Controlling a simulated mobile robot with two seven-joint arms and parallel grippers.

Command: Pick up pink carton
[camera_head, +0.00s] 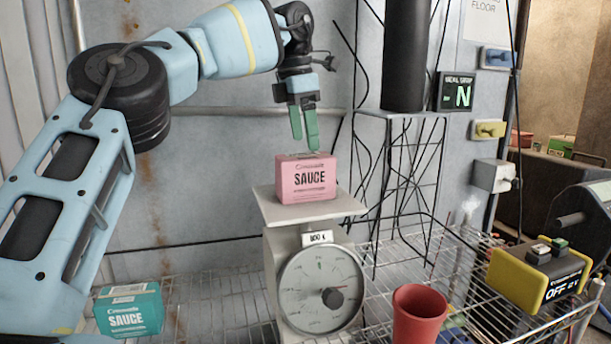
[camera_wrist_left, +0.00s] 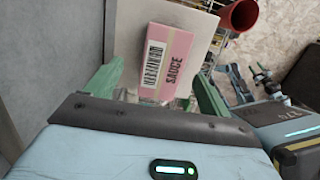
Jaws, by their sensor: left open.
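The pink carton (camera_head: 306,181), labelled SAUCE, sits upright on the flat plate (camera_head: 262,203) of a dial scale. My left gripper (camera_head: 304,146) is just above the carton, pointing down, with its green fingers apart and empty. In the left wrist view the pink carton (camera_wrist_left: 167,62) shows its barcode and SAUCE label, beyond and between the two open fingers of my left gripper (camera_wrist_left: 157,92). In the head view I cannot tell whether the fingertips touch the carton. My right gripper is not in view.
The scale's body (camera_head: 283,252) stands on a wire rack. A teal SAUCE carton (camera_head: 129,309) is at lower left. A red cup (camera_head: 419,315) stands right of the scale, and a yellow-and-black box (camera_head: 541,275) lies farther right. Black wires and a wire frame (camera_head: 437,165) rise close right of the gripper.

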